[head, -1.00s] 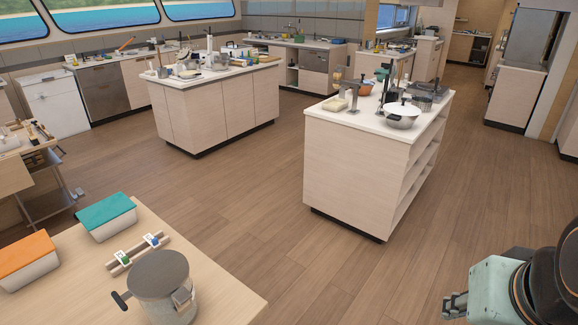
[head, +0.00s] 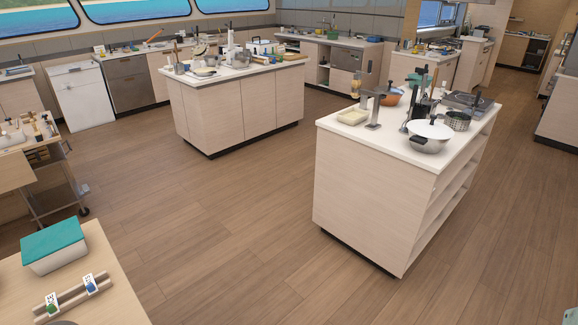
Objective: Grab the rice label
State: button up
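Two small white label cards stand in a wooden slatted holder (head: 72,293) on the light wood table at the lower left. One card has a green mark (head: 52,304) and the other has a blue mark (head: 90,285). The print is too small to tell which one is the rice label. My gripper is not in view.
A white container with a teal lid (head: 54,246) stands on the table (head: 112,290) behind the holder. A wooden-topped cart (head: 40,178) stands beyond. Two islands (head: 375,190) (head: 238,110) carry cookware. Open wood floor (head: 215,235) lies right of the table.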

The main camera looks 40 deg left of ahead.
aim_at(52, 308)
jog(key=i+u, duration=1.05)
jog(key=u, duration=0.25)
jog(key=i+u, duration=0.15)
jog(key=u, duration=0.2)
jog(key=i+u, duration=0.15)
jog(key=u, duration=0.25)
